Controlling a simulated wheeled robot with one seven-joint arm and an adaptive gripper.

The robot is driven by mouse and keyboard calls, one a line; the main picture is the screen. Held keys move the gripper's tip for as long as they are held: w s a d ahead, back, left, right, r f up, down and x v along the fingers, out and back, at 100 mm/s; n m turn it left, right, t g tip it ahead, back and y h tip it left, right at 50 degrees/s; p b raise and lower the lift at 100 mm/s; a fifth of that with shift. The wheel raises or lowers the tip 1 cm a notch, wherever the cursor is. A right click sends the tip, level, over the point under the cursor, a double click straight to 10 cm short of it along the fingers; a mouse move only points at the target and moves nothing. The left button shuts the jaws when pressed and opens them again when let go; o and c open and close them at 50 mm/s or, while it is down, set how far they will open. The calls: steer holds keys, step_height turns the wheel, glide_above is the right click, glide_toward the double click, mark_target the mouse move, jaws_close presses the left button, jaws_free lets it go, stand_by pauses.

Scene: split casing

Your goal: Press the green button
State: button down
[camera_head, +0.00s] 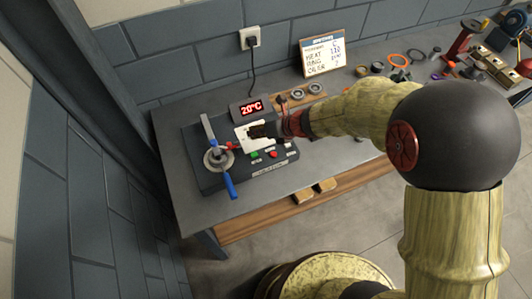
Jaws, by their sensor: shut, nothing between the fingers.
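The green button (254,156) is small and sits on the front of the dark machine (208,187), below a white plate (244,143). A red button (273,154) is to its right. My gripper (254,131) is dark and shut, with nothing held. It is over the white plate, a little above the green button in the picture, and appears apart from the button. The gripper's height above the machine is hard to tell.
A lever with a blue handle (230,187) is on the machine's left. A sign (323,57) stands at the back. Rings and tools lie at the right. The bench's front right (335,160) is clear.

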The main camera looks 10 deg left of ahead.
mark_target(256, 153)
steer(key=shift+w+m, duration=0.15)
steer(key=shift+m, duration=0.95)
steer(key=shift+f, duration=0.1)
step_height(256, 153, down, 9)
steer(key=b, duration=0.8)
stand_by(0.7)
steer(key=shift+f, duration=0.25)
steer(key=shift+f+b, duration=0.6)
steer(key=shift+b, duration=0.05)
stand_by(0.7)
steer(key=shift+r, duration=0.1)
steer(key=shift+r+p, duration=0.9)
steer(key=shift+p, duration=0.05)
